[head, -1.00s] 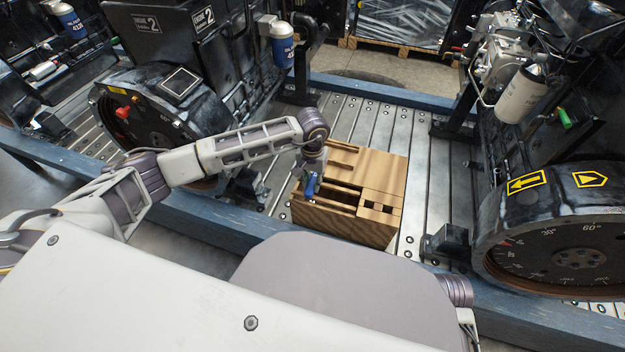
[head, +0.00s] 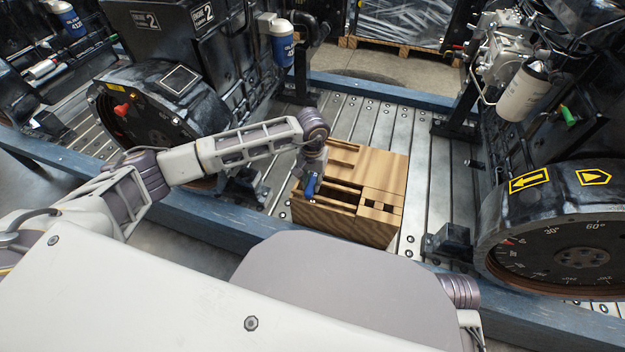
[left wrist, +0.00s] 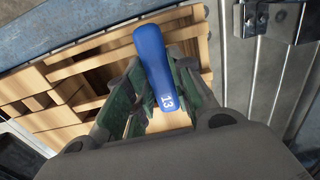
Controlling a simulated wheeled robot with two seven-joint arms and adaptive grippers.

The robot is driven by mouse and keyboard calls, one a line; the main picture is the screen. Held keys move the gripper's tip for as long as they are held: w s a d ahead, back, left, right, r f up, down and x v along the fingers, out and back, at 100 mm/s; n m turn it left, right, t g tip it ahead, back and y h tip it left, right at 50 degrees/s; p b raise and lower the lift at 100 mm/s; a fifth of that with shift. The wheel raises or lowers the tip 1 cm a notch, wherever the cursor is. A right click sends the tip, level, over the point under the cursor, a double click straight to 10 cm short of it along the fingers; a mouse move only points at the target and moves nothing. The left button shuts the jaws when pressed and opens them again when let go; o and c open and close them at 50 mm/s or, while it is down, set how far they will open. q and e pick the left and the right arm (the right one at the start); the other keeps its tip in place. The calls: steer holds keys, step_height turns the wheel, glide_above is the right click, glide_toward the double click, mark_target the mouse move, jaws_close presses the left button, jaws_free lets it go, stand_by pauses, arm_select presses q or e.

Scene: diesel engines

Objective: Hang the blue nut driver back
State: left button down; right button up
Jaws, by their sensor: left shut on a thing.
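The blue nut driver (head: 310,185) is held by my left gripper (head: 311,178) at the left side of the wooden tool box (head: 380,180). In the left wrist view its blue handle (left wrist: 153,62), marked 13, lies between the green fingers of my left gripper (left wrist: 160,95), which are shut on it. The handle is over the box's wooden slats (left wrist: 90,70); its shaft is hidden, so I cannot tell whether it sits in a slot. My right gripper is not in view.
The wooden box stands on a slatted metal bed (head: 430,180) with a blue front beam (head: 240,228). Diesel engines stand at left (head: 160,110) and right (head: 560,225). Bare slats lie behind and right of the box.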

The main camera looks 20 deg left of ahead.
mark_target(313, 181)
arm_select(q)
steer(key=c, duration=0.8)
jaws_free()
steer(key=shift+r+p, duration=0.8)
steer(key=shift+r, duration=1.1)
stand_by(0.6)
steer(key=shift+r+p, duration=1.4)
steer(key=shift+r, duration=1.45)
